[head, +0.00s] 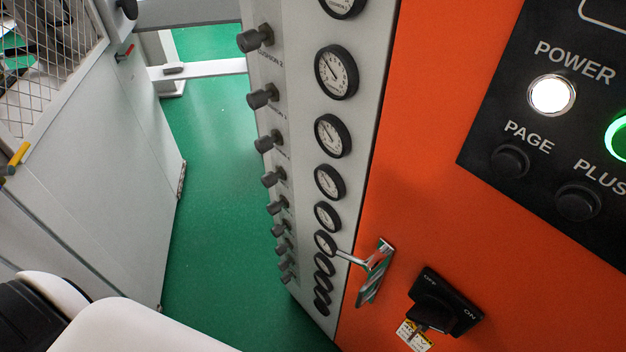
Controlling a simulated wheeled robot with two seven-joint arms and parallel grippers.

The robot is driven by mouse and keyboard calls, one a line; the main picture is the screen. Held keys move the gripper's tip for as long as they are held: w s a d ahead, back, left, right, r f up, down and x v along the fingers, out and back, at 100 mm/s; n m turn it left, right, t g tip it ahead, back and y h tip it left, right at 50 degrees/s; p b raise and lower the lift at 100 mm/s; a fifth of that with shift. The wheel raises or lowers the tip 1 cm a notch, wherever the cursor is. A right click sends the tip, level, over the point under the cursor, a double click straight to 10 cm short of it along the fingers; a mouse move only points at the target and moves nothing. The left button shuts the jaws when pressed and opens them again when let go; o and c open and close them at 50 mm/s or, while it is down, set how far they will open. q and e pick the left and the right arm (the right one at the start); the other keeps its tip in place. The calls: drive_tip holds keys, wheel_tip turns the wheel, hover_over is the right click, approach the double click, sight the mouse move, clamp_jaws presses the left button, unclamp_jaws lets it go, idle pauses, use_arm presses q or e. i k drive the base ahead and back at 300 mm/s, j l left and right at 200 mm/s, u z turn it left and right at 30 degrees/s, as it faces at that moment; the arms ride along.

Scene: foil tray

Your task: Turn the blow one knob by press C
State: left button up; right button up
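A column of several dark knobs (262,96) sticks out from the left side of a grey panel (300,80) on the machine. A label by the top knob (255,39) seems to read "CUSHION 2"; the lower labels are too small to read, so I cannot tell which knob is "blow one". A column of round white-faced gauges (337,72) runs beside the knobs, on their right. No "press C" marking is legible. Neither gripper is in view; a white and black part of my arm fills the bottom left corner.
An orange panel (430,130) carries a metal handle (375,272), a black OFF/ON switch (440,302) and a black control plate with a lit POWER button (551,95). A grey cabinet with mesh (110,190) stands left. Green floor (215,200) lies clear between.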

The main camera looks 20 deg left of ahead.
sight(274, 209)
drive_tip(key=u, duration=1.05)
